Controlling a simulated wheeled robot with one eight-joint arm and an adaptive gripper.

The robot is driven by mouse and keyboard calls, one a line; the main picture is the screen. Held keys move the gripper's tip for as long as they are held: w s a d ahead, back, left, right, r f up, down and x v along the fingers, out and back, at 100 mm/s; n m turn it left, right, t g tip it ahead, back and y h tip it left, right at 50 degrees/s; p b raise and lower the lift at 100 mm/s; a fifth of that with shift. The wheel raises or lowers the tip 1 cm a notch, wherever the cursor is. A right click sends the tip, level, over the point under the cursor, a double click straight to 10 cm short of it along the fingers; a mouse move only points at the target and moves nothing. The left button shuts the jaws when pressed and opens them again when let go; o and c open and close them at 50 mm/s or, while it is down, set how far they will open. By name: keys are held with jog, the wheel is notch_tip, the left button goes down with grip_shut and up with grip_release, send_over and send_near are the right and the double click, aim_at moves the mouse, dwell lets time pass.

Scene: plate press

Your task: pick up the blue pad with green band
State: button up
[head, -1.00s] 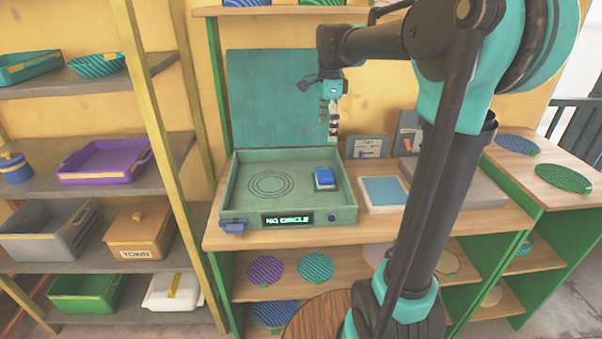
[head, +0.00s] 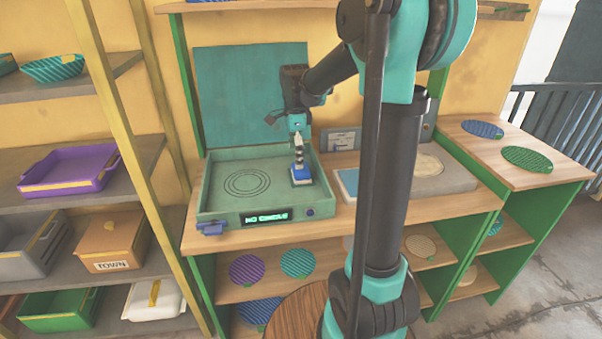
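A small blue block-like pad (head: 301,179) sits in the right part of the green press tray (head: 228,209). Its top is partly covered by my gripper, and I cannot make out a green band on it. My gripper (head: 298,167) points straight down, with its fingertips right at the top of this pad. The fingers are too small to tell whether they are open or closed around it. The pad appears to rest on the tray floor.
The teal lid (head: 253,97) stands upright behind the tray. A display (head: 264,217) on the tray's front reads "NO CIRCLE". A flat light-blue panel (head: 347,184) lies right of the tray, partly behind my arm. Striped discs lie on the right-hand counter (head: 511,144).

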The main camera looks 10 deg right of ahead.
notch_tip(320, 180, down, 5)
jog(key=shift+d+f, duration=0.1)
jog(key=shift+d, duration=0.05)
jog(key=c, duration=1.3)
notch_tip(320, 180, up, 20)
jog(key=shift+s+r, duration=0.1)
